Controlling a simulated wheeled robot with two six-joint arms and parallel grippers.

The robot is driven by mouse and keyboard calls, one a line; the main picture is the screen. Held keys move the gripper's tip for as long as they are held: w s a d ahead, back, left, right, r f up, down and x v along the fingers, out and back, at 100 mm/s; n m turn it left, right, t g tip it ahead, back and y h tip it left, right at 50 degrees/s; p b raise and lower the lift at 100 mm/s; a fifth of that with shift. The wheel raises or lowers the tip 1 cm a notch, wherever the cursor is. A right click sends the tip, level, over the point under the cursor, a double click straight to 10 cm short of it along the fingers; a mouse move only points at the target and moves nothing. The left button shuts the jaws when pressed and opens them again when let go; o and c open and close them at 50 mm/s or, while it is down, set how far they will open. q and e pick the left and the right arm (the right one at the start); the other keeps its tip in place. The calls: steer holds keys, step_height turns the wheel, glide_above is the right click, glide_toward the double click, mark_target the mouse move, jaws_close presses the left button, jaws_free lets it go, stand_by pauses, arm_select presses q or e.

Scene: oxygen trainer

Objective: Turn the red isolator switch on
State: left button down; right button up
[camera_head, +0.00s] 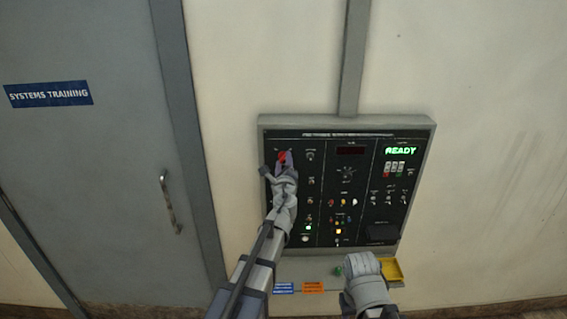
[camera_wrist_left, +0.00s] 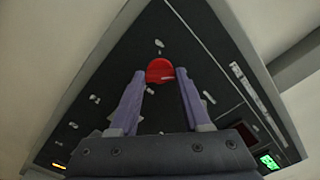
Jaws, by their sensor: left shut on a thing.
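The red isolator switch (camera_head: 283,156) is at the upper left of the black control panel (camera_head: 325,190). In the left wrist view the red switch (camera_wrist_left: 160,71) sits between the tips of two purple fingers. My left gripper (camera_head: 284,162) is at the switch and shut on it; its fingers partly hide the switch in the head view. The fingers also show in the left wrist view (camera_wrist_left: 160,82). My right arm's end shows low in the head view, below the panel; its fingers cannot be made out.
A yellow tray (camera_head: 392,271) sits below the panel at the right. A grey door (camera_head: 90,150) with a handle (camera_head: 169,200) is at the left. The wall to the right is bare.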

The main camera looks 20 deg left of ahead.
arm_select(q)
steer(key=shift+s+m, duration=0.1)
steer(key=shift+m, duration=0.5)
steer(key=shift+c, duration=1.8)
jaws_free()
steer(key=v, duration=0.7)
steer(key=shift+s, duration=0.35)
steer(key=shift+d, duration=0.15)
